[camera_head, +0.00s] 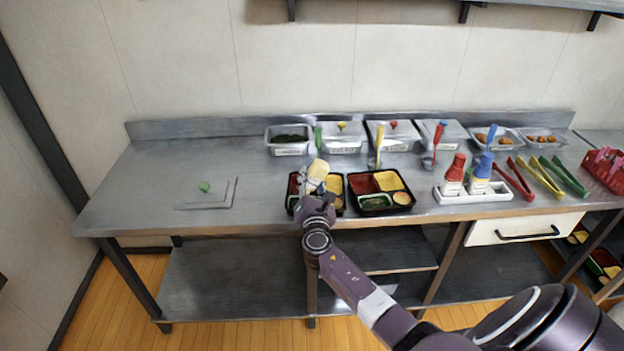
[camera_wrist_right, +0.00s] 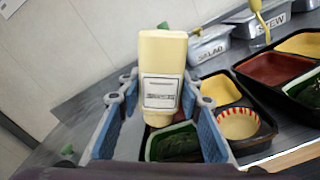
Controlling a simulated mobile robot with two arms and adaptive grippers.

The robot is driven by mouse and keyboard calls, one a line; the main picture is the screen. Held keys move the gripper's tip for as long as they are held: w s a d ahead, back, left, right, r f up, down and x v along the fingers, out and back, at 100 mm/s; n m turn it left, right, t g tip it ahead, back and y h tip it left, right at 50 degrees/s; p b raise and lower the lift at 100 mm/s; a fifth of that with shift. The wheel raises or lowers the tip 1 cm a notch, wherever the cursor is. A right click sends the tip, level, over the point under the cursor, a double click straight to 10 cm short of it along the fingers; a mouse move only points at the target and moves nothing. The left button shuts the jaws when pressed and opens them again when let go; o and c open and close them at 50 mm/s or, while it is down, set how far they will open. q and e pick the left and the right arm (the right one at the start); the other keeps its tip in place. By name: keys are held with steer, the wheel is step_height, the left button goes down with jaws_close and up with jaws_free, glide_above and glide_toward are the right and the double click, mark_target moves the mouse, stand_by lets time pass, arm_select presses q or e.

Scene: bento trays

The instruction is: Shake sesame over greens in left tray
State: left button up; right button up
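The cream sesame bottle (camera_head: 317,170) is between the fingertips of my right gripper (camera_head: 318,192), above the left tray (camera_head: 290,188). The wrist view shows the bottle (camera_wrist_right: 163,60) with its flat end up and a white label facing the camera. Both blue-padded fingers of the gripper (camera_wrist_right: 163,95) flank it and appear closed on it. The dark left tray has greens (camera_wrist_right: 175,145) in a near compartment, below the bottle, with a yellow section and a striped cup beside them. My left gripper is out of view.
A second dark tray (camera_head: 352,190) stands just to the right. Farther right are a white holder (camera_head: 470,198) with red-capped and blue-capped bottles, and several coloured tongs (camera_head: 540,176). Labelled food containers (camera_head: 290,149) line the back. The counter's left side is mostly clear.

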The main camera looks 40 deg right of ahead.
mark_target(312, 173)
step_height(312, 173, up, 4)
steer(key=p, duration=0.3)
steer(key=shift+f+p, duration=0.15)
steer(key=shift+p, duration=0.15)
steer(key=shift+f, duration=0.1)
step_height(312, 173, down, 4)
steer(key=b, duration=0.4)
steer(key=shift+r, duration=0.2)
step_height(312, 173, up, 4)
steer(key=p, duration=0.3)
steer(key=shift+f+p, duration=0.1)
steer(key=shift+p, duration=0.25)
